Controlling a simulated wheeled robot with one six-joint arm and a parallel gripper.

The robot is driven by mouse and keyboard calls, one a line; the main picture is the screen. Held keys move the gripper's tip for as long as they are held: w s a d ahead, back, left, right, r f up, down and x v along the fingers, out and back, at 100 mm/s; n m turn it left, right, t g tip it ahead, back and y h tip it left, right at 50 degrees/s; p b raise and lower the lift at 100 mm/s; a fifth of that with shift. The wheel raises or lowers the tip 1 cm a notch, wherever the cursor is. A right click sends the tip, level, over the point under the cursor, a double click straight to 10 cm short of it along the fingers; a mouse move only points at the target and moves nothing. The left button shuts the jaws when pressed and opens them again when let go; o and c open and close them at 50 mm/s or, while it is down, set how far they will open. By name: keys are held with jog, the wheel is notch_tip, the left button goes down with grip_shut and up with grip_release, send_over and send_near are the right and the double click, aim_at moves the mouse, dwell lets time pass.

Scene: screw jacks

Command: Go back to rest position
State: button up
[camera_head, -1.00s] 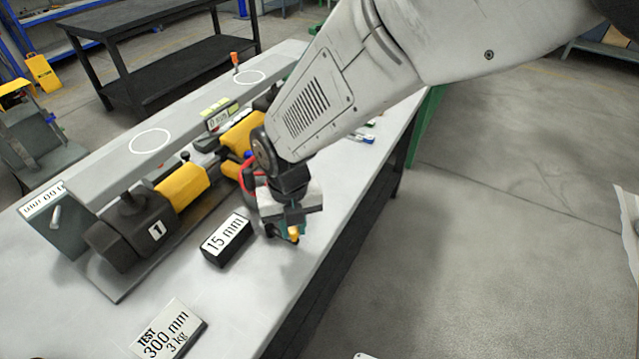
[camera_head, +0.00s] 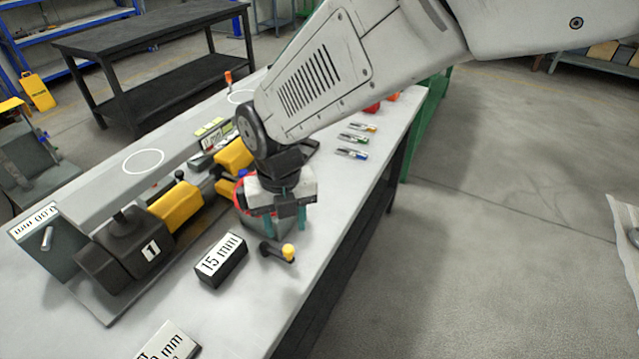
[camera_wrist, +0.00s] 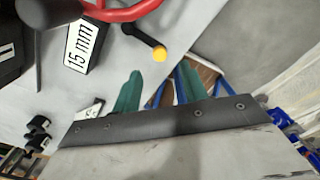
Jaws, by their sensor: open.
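My gripper (camera_head: 286,220) hangs over the grey workbench (camera_head: 215,318), with its two teal fingers apart and nothing between them. In the wrist view the teal fingers (camera_wrist: 158,92) also stand apart and empty. The black 15 mm block (camera_head: 221,262) sits on the bench left of the handle. My arm hides part of the bench behind the gripper.
A screw jack with yellow sleeves and a dark body marked 1 (camera_head: 135,243) lies along the bench. A red wheel rim (camera_wrist: 115,10) shows near the block. A white label plate (camera_head: 170,345) is at the front. Small coloured tools (camera_head: 355,140) lie at the back right.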

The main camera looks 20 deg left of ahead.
jog(key=shift+r, duration=0.5)
jog(key=shift+s+d+m, duration=0.1)
jog(key=shift+m, duration=1)
jog(key=d+r+m+g+h, duration=0.1)
jog(key=d+r+m, duration=0.3)
jog(key=d+m, duration=0.8)
jog(key=d+r+m, duration=0.4)
jog(key=d+m, duration=0.8)
jog(key=m, duration=0.1)
jog(key=s+d+r+m, duration=0.2)
jog(key=d+m, duration=0.3)
jog(key=d, duration=0.3)
jog(key=s+d+r+m+t, duration=0.1)
jog(key=s+d+r+m, duration=0.1)
jog(key=d+m, duration=0.4)
jog(key=s+d+r+m+t+y, duration=0.1)
jog(key=s+d+m, duration=0.3)
jog(key=d, duration=0.5)
jog(key=shift+d+r+m, duration=0.35)
jog(key=shift+r+m, duration=0.3)
jog(key=shift+m, duration=0.15)
